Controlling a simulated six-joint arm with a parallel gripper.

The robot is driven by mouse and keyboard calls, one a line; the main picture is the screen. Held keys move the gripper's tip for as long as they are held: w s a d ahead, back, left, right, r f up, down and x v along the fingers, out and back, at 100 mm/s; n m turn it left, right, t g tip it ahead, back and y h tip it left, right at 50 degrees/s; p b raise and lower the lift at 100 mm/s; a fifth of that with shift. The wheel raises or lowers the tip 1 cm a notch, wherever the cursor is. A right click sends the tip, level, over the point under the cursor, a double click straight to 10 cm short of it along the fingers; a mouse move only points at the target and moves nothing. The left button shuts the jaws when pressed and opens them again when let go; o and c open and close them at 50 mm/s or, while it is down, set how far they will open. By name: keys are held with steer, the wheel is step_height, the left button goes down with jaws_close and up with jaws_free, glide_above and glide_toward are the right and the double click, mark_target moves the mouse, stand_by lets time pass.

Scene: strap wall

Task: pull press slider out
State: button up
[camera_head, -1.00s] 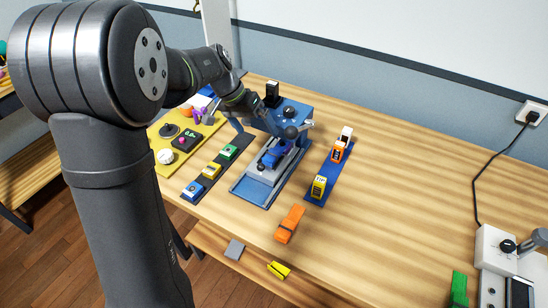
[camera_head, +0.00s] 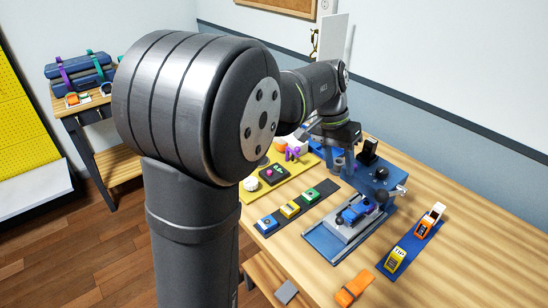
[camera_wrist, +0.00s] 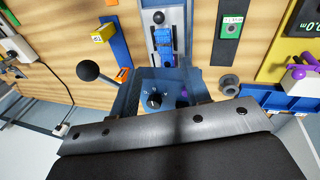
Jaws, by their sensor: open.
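The blue press (camera_head: 378,176) stands on the table, with a black ball-ended lever (camera_head: 380,196) on it. Its grey slider (camera_head: 343,226) sits on a blue base (camera_head: 325,246) and carries a blue strap-like piece (camera_head: 353,212). In the wrist view the slider (camera_wrist: 154,40) shows at the top with a black knob (camera_wrist: 158,17) on its end. The press top (camera_wrist: 160,90) is below it, partly covered by a dark grey bar. My gripper (camera_head: 343,160) is behind and left of the slider, beside the press, apart from the slider. Its fingertips are small and partly unclear; it is open and holds nothing visible.
Left of the press lies a dark strip (camera_head: 322,196) with blue, yellow and green blocks. A yellow board (camera_head: 256,197) is beyond it. A blue strip (camera_head: 412,246) with upright tags lies right. An orange piece (camera_head: 354,288) lies in front. The lever ball (camera_wrist: 88,70) stands out sideways.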

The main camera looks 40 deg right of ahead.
mark_target(340, 218)
steer(key=shift+n+t+y, duration=0.3)
steer(key=s+f, duration=0.1)
steer(key=f, duration=0.4)
steer(key=s+f, duration=0.1)
steer(key=f, duration=0.4)
steer(key=s+f, duration=0.2)
steer(key=f, duration=0.4)
steer(key=shift+a, duration=0.4)
steer(key=shift+r, duration=0.1)
jaws_close()
